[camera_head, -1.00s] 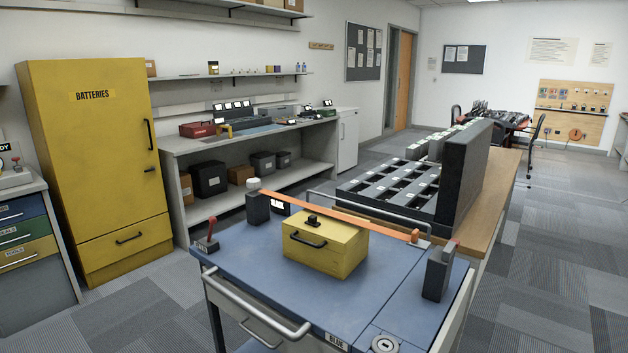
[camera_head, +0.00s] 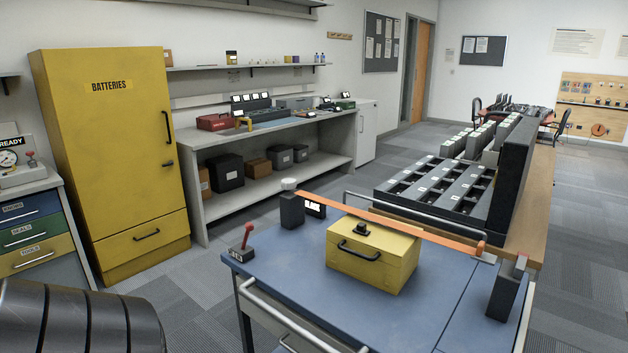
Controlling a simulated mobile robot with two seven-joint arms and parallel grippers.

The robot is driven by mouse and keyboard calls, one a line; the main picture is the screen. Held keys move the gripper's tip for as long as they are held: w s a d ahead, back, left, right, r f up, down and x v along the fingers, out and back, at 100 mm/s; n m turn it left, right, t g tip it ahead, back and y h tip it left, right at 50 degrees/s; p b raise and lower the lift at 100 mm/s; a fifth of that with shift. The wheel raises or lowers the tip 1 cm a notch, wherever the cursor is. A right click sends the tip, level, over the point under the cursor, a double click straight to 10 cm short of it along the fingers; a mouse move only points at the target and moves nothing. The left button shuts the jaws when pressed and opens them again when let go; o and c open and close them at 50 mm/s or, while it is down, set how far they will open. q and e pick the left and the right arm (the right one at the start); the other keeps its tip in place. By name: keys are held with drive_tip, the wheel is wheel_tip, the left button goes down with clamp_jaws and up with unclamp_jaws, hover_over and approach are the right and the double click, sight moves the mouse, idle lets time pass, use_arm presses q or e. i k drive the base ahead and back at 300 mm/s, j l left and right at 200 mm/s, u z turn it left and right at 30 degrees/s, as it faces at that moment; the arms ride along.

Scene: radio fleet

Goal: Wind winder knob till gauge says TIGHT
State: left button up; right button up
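The knob (camera_head: 289,184), a pale round cap, sits on top of a dark post (camera_head: 292,210) at the back left of the blue cart top. A small sign (camera_head: 315,210) beside the post looks to read SLACK, in small letters. An orange strap (camera_head: 400,219) runs from the post over a yellow box (camera_head: 375,262) toward a dark right-hand post (camera_head: 507,291). Neither gripper shows. A dark ribbed part at lower left looks like one of my arms; nothing touches the knob.
A red-handled lever (camera_head: 245,243) stands on the cart's left corner, with a push bar (camera_head: 290,318) in front. A yellow BATTERIES cabinet (camera_head: 110,165) is left. A dial and READY sign (camera_head: 10,150) stand on drawers at far left. A grey slotted rack (camera_head: 440,185) is behind the cart.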

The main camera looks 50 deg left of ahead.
sight(288, 183)
drive_tip(key=j+z, duration=0.2)
drive_tip(key=j, duration=0.25)
drive_tip(key=k+j+z, duration=0.15)
drive_tip(key=j, duration=0.25)
drive_tip(key=k+j+z, duration=0.2)
drive_tip(key=j, duration=0.25)
drive_tip(key=k+j+z, duration=0.15)
drive_tip(key=j, duration=0.25)
drive_tip(key=k+j, duration=0.1)
drive_tip(key=j, duration=0.25)
drive_tip(key=k+j, duration=0.15)
drive_tip(key=j, duration=0.2)
drive_tip(key=k+j, duration=0.1)
drive_tip(key=j, duration=0.25)
drive_tip(key=k+j+z, duration=0.1)
drive_tip(key=j, duration=0.25)
drive_tip(key=k+j, duration=0.15)
drive_tip(key=j, duration=0.2)
